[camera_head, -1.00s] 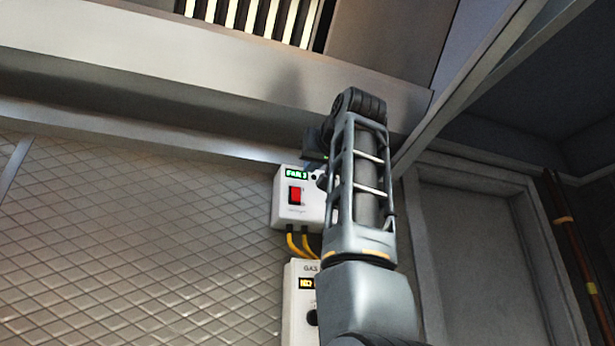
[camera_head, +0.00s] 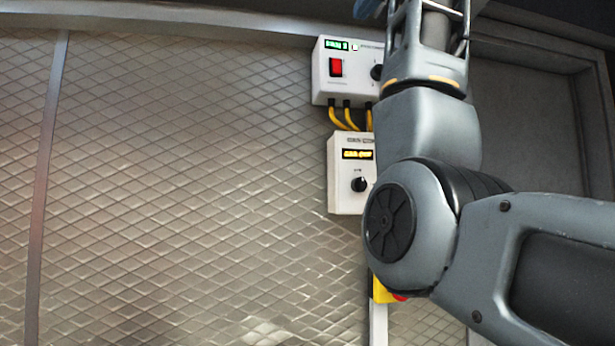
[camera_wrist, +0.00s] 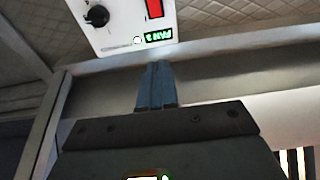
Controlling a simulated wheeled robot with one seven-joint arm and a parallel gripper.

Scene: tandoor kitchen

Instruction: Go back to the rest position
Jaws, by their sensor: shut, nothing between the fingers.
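My gripper (camera_wrist: 157,85) shows in the wrist view as two blue fingers pressed together with nothing between them. It points toward the white fan control box (camera_wrist: 125,22), which appears upside down at the top of that view with its red switch, black knob and green display. The gripper is almost wholly out of the top of the head view.
Below the fan box, yellow cables run to a second white box (camera_head: 343,190) with an amber display and a black knob. A yellow and red device (camera_head: 381,292) is partly hidden by my arm. The quilted metal wall (camera_head: 200,190) at the left is clear.

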